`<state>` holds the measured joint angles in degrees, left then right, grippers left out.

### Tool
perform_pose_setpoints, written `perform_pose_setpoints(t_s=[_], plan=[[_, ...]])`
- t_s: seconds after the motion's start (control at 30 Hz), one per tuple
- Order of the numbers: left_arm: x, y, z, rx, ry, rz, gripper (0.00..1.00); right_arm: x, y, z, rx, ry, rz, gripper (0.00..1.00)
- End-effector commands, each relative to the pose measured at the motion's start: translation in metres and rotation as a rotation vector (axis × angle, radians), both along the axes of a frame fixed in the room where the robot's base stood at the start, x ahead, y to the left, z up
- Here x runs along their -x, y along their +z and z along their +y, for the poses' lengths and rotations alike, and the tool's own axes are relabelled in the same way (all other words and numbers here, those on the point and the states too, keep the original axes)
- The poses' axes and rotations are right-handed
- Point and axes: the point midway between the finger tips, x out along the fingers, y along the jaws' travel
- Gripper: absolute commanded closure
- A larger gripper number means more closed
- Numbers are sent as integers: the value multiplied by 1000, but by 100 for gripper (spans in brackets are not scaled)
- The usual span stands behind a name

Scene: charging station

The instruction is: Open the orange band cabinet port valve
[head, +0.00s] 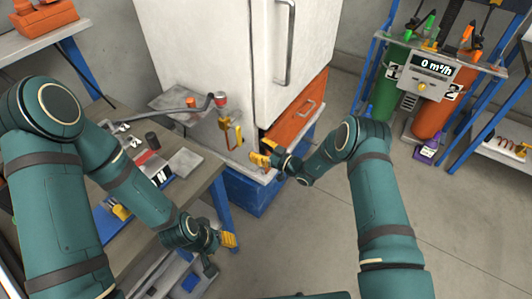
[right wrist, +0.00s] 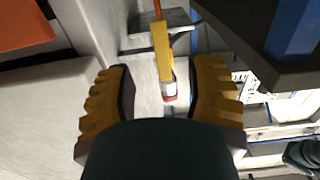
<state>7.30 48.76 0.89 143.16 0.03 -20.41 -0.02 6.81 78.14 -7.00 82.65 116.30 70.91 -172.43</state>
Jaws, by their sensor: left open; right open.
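The white cabinet (head: 240,50) stands at the back centre, with an orange lower panel (head: 298,108). On its left side, a grey pipe ends at a red-topped fitting (head: 220,99), with a yellow valve handle (head: 238,134) below. In the right wrist view, a yellow bar (right wrist: 162,48) with an orange piece above and a pale, red-tipped end shows between my fingers. My right gripper (head: 260,161) is open, just below and right of the handle; its yellow fingers (right wrist: 163,100) are apart, and I see no clear contact. My left gripper (head: 228,240) hangs empty by the workbench.
The workbench (head: 190,195) at left holds a blue tray and small parts. A blue base (head: 250,193) lies under the cabinet. A rack at right holds a green cylinder (head: 388,85) and an orange cylinder (head: 435,110). The floor at centre right is clear.

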Motion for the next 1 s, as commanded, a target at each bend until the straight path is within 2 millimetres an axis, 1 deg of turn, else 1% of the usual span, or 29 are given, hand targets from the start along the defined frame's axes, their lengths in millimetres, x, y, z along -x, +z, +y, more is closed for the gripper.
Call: perform_pose_setpoints(t_s=[0.13,0.3,0.87,0.97,1.0], plan=[[0,0,0,0,0,0,53,13,0,-16,1,2,-1,47],[0,0,0,0,0,0,53,19,1,-25,0,0,-2,47],[0,0,0,0,0,0,53,21,0,-25,-1,4,7,47],[0,0,0,0,0,0,53,30,-5,-20,-6,36,79,47],[0,0,0,0,0,0,53,37,-9,-17,-9,61,138,47]])
